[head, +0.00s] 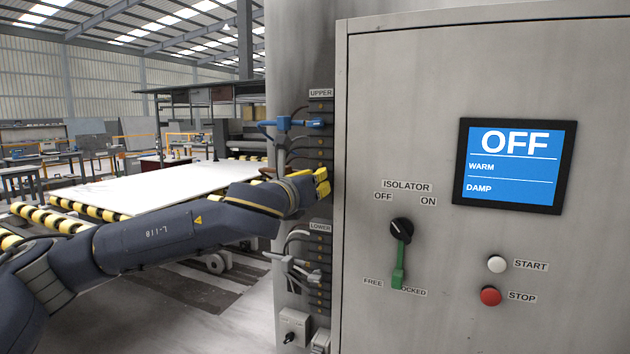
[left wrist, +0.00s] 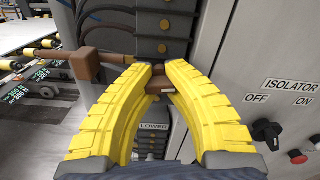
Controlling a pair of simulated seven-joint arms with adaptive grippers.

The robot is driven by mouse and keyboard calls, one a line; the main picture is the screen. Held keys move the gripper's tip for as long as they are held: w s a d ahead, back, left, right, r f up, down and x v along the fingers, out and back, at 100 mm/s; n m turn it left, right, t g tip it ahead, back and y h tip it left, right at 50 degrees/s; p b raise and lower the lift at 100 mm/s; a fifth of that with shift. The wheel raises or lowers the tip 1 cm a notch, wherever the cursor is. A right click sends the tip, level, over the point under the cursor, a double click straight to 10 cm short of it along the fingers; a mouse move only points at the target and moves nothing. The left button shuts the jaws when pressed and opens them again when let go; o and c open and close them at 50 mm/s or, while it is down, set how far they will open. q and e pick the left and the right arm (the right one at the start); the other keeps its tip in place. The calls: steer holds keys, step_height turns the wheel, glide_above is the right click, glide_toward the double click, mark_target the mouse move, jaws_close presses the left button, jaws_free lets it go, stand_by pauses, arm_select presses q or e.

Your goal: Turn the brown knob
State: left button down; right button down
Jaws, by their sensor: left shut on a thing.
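My left gripper (head: 322,182) reaches in from the left to the side of the grey cabinet, between the UPPER and LOWER rows. In the left wrist view its yellow fingers (left wrist: 158,84) are closed around a brown piece, the brown knob (left wrist: 155,88), which is partly hidden by the fingertips. A brown bar and block (left wrist: 85,67) extend left from beside the fingertips. In the head view the fingers cover most of the brown part, and only a bit of brown (head: 268,172) shows behind the wrist. My right gripper is not in view.
Blue-handled fittings (head: 315,123) sit above, with more fittings and hoses (head: 312,277) below. The cabinet front carries a screen (head: 515,165) reading OFF, WARM, DAMP, a black isolator knob (head: 401,229), a green lever (head: 398,268), and START (head: 497,264) and STOP (head: 490,296) buttons.

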arm_select(q)
steer(key=shift+s+d+f, duration=0.1)
steer(key=shift+d+f, duration=0.1)
steer(key=shift+f, duration=0.35)
steer(key=c, duration=1.4)
jaws_free()
steer(key=o, duration=0.3)
steer(key=shift+a+r, duration=0.15)
steer(key=shift+r, duration=0.15)
steer(key=v, duration=1.1)
steer(key=shift+s+a, duration=0.15)
steer(key=shift+s, duration=0.25)
